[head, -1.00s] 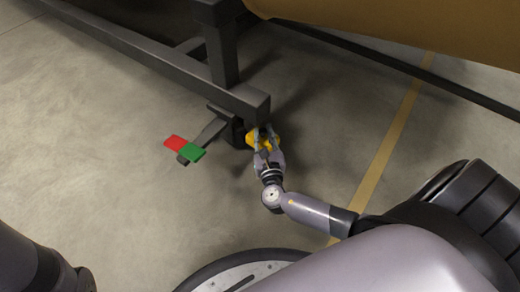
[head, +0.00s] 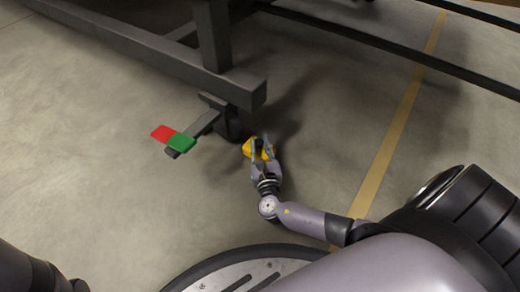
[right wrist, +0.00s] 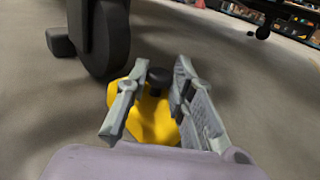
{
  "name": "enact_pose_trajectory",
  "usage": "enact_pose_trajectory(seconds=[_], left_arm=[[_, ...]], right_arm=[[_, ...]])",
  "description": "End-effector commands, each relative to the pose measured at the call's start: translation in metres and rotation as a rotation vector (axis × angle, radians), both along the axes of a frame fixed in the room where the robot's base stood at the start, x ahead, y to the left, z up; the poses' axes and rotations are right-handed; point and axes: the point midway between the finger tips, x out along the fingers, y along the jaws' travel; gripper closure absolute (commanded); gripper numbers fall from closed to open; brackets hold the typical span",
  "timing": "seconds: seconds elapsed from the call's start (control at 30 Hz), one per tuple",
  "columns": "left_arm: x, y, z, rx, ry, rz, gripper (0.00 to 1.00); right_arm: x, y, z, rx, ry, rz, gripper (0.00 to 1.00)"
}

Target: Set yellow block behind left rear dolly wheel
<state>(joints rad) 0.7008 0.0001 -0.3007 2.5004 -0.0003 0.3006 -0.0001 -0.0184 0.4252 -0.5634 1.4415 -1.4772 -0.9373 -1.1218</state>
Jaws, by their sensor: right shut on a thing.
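The yellow block (head: 257,150) is between the fingers of my right gripper (head: 262,152), which is shut on it. In the right wrist view the block (right wrist: 150,118) shows a dark round knob (right wrist: 158,78) on it, with a finger on each side. The dark dolly wheel (head: 230,127) stands just left of the block in the head view, with a small gap. The wheel (right wrist: 106,35) also shows beyond the left finger in the right wrist view. I cannot tell whether the block touches the floor. My left gripper is not in view.
The dark dolly frame (head: 150,50) runs above the wheel. A pedal bar with a red pad (head: 162,133) and a green pad (head: 181,143) sticks out at the left. Concrete floor with a yellow line (head: 395,140) is open to the right.

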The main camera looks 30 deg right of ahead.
Motion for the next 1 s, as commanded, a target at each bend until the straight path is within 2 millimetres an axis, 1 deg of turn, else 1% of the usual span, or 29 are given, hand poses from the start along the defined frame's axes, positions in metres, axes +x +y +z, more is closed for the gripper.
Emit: enact_pose_trajectory(seconds=[0.2,0.33,0.37,0.63,1.0], left_arm=[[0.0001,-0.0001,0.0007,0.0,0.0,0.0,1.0],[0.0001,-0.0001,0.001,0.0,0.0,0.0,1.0],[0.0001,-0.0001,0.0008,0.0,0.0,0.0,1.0],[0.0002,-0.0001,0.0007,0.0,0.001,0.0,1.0],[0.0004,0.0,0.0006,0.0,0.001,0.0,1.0]], right_arm=[[0.001,-0.0001,0.0027,-0.001,-0.005,-0.001,1.0],[0.001,-0.0001,0.0,-0.002,-0.004,-0.001,1.0],[0.0003,0.0,-0.0013,0.0,-0.001,0.0,0.76],[0.0002,0.0,-0.0013,0.0,-0.001,0.0,0.58],[0.0002,0.0,0.0001,0.001,-0.001,0.0,0.58]])
